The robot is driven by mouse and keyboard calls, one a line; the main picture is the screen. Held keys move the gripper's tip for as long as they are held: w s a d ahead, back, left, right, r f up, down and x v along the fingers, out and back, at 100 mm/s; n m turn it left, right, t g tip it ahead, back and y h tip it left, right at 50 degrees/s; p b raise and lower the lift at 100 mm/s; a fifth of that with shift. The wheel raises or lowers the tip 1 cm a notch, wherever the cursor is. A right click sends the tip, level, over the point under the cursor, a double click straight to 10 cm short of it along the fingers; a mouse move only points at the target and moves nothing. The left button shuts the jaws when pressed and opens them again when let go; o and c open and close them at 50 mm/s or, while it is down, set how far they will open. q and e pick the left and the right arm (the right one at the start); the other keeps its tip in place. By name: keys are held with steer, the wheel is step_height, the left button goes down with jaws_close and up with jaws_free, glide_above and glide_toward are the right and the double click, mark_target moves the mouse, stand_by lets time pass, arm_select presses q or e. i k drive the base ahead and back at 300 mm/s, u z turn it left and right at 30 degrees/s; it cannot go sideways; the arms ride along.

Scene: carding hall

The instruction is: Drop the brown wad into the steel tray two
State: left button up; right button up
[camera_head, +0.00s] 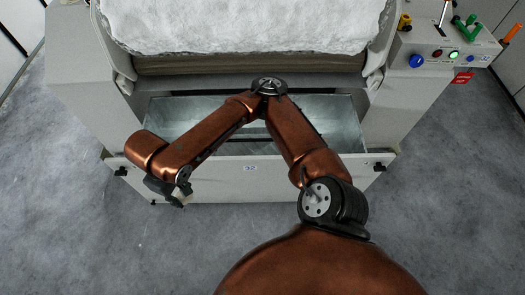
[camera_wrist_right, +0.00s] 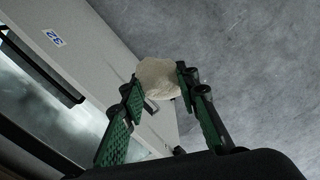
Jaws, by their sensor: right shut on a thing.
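A pale beige-tan wad (camera_wrist_right: 158,77) sits between the green-padded fingers of my right gripper (camera_wrist_right: 152,100) in the right wrist view. The gripper is shut on it. In the head view my right gripper (camera_head: 178,198) is at the left, just by the front panel of the open drawer, and only a small pale bit of the wad (camera_head: 185,196) shows. The steel tray (camera_head: 345,125) is the open metal drawer under the machine; my arm crosses over it and hides its middle. Its inside shows at the left of the wrist view (camera_wrist_right: 40,105). My left gripper is out of view.
The drawer's front panel (camera_head: 225,188) bears a small number label and a black catch at each end. White fibre (camera_head: 240,25) fills the machine above. A control box (camera_head: 440,50) with buttons and coloured tools is at the upper right. Grey floor in front is clear.

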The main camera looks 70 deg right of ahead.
mark_target(255, 147)
steer(key=z, duration=1.8)
steer(key=k, duration=1.05)
steer(key=u, duration=1.2)
steer(key=i, duration=1.75)
steer(key=z, duration=1.15)
steer(key=i, duration=0.6)
steer(key=z, duration=0.55)
